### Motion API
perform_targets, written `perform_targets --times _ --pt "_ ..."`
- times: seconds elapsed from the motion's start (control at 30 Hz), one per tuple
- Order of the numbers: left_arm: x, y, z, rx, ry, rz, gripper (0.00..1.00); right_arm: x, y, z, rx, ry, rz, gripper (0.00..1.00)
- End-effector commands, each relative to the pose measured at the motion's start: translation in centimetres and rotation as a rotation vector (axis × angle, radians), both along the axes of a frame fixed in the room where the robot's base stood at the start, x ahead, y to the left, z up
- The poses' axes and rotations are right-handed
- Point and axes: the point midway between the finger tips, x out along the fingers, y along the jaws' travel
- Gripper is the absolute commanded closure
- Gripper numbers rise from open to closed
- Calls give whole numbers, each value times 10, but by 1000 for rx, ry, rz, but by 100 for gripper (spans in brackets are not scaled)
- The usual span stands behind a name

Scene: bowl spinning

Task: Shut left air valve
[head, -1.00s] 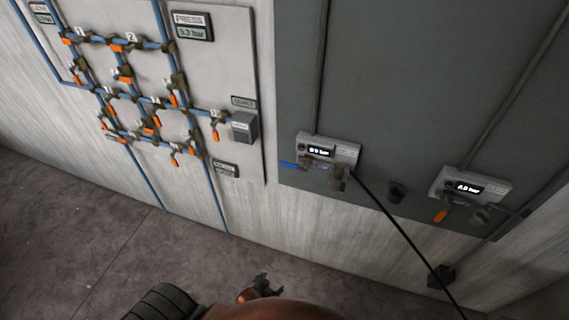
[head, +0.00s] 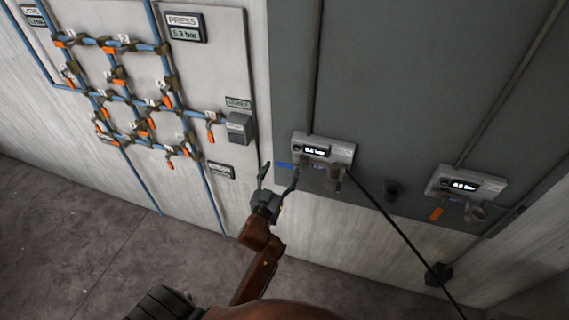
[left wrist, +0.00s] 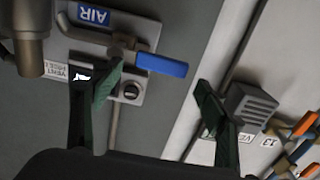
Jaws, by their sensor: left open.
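The left air valve has a blue lever handle, which shows in the head view (head: 285,165) at the left end of the left pressure unit (head: 324,149). In the left wrist view the blue handle (left wrist: 161,65) lies roughly sideways, joined to a grey bent arm below a blue AIR label (left wrist: 95,14). My left gripper (head: 281,175) is open, its fingers pointing up at the handle. In the left wrist view the fingertips (left wrist: 158,84) stand on either side of the handle; I cannot tell whether they touch it. My right gripper is out of view.
A second unit with an orange handle (head: 437,213) is on the right of the dark panel. A black hose (head: 395,223) runs down from the left unit. A pipe board (head: 205,90) with several orange-handled valves and a grey box (head: 240,128) stands left.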

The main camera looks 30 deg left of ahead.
Motion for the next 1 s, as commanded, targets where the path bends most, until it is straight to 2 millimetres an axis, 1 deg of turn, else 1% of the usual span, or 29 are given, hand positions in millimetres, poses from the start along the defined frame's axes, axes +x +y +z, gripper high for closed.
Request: perform_targets --times 0.03,0.1,0.2,0.3,0.63,1.0 --pt "9 2 1 1 -1 -1 33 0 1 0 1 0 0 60" --pt "19 4 1 0 0 -1 33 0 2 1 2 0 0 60" --pt "30 7 0 1 1 -1 33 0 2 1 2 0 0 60" --pt "36 9 0 1 0 0 33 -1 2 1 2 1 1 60" --pt "39 9 -1 0 1 0 33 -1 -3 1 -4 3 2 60" --pt "39 9 -1 0 1 0 59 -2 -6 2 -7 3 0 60"
